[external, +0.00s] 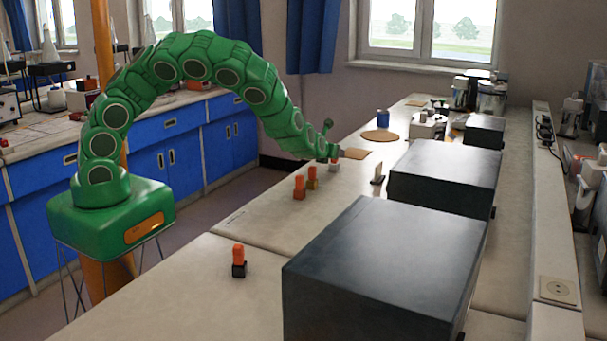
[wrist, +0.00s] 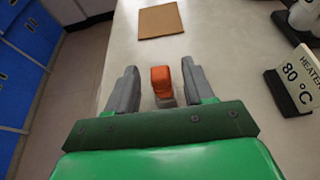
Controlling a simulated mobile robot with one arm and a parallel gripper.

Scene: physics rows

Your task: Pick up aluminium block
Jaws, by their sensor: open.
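The aluminium block (wrist: 166,102) looks like a small grey piece with an orange block (wrist: 160,78) on top of it. In the wrist view both lie between the two grey fingers of my gripper (wrist: 159,67). The fingers are apart, with a gap on each side of the orange block, and hold nothing. In the external view my gripper (external: 339,153) is low over the bench, at the pale block (external: 334,168); the fingers partly cover the block's top there.
Similar orange-topped blocks stand nearer on the bench (external: 265,215): two together (external: 299,188) (external: 312,178) and one on a black base (external: 238,262). A heater sign (wrist: 296,88) reading 80 °C stands right. A brown square mat (wrist: 160,20) lies beyond. Large dark boxes (external: 385,255) line the right.

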